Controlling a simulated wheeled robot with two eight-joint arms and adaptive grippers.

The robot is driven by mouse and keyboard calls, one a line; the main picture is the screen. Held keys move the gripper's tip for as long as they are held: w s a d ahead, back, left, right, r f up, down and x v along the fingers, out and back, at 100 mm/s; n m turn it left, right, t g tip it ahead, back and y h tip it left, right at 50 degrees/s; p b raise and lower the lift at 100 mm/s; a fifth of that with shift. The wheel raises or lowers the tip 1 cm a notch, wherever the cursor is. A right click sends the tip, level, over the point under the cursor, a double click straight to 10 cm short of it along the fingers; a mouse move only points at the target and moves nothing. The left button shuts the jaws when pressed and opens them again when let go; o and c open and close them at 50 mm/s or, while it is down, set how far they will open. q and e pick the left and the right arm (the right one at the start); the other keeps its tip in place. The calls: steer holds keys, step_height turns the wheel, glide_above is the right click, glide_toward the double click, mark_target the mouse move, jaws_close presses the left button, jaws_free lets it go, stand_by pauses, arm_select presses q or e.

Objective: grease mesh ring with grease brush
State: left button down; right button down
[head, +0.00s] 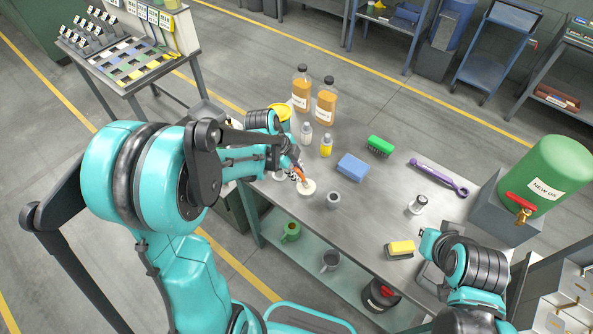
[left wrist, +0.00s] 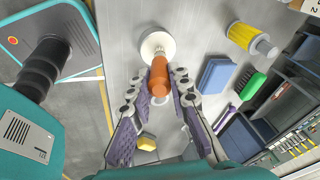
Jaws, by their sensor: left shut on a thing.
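My left gripper (head: 297,172) is shut on the orange handle of a brush, the grease brush (head: 300,176). In the left wrist view the fingers (left wrist: 166,90) stand on either side of the orange handle (left wrist: 159,78).
A blue block (head: 352,167), green brush (head: 380,146), purple wrench (head: 438,177) and yellow sponge (head: 401,247) lie farther right. Amber bottles (head: 326,104) stand behind. Bare tabletop lies between the cup and the sponge.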

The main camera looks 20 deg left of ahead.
arm_select(q)
steer(key=shift+r, duration=0.1)
